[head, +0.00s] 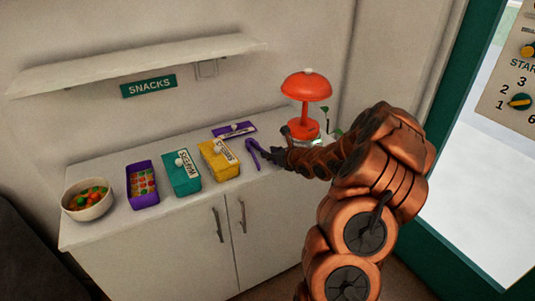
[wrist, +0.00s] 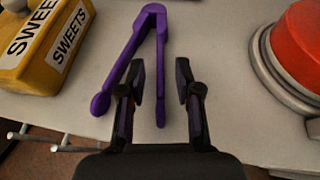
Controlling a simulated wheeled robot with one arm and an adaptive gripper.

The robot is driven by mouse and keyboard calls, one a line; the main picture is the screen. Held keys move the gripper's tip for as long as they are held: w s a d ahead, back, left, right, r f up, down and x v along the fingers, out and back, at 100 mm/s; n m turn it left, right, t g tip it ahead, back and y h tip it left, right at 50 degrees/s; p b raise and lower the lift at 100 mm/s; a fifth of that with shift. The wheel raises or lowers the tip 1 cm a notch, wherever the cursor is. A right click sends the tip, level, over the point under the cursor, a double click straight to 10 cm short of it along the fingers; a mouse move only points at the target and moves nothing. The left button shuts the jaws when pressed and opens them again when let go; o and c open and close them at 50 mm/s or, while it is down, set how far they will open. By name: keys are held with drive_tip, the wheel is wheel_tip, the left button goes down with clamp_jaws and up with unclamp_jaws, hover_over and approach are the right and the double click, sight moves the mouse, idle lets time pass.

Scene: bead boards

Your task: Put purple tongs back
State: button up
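The purple tongs (head: 252,153) lie on the white counter, near its front edge, to the right of the yellow box. In the wrist view the tongs (wrist: 127,66) have their joined end at the top and their legs spread toward me. My gripper (wrist: 161,82) is open, and one leg of the tongs shows between its fingers; the left finger overlaps the tongs in the picture. I cannot tell whether it touches them. In the head view my gripper (head: 268,154) is just right of the tongs, partly hidden by my arm.
On the counter (head: 115,228) stand a bowl (head: 88,212), an open purple box (head: 143,197) of colourful sweets, a teal box (head: 184,185) and a yellow box (head: 222,171). A red-topped dispenser (head: 306,88) stands right. A shelf (head: 140,65) hangs above.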

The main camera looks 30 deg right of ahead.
drive_tip(key=b+v, duration=0.1)
drive_tip(key=v, duration=0.8)
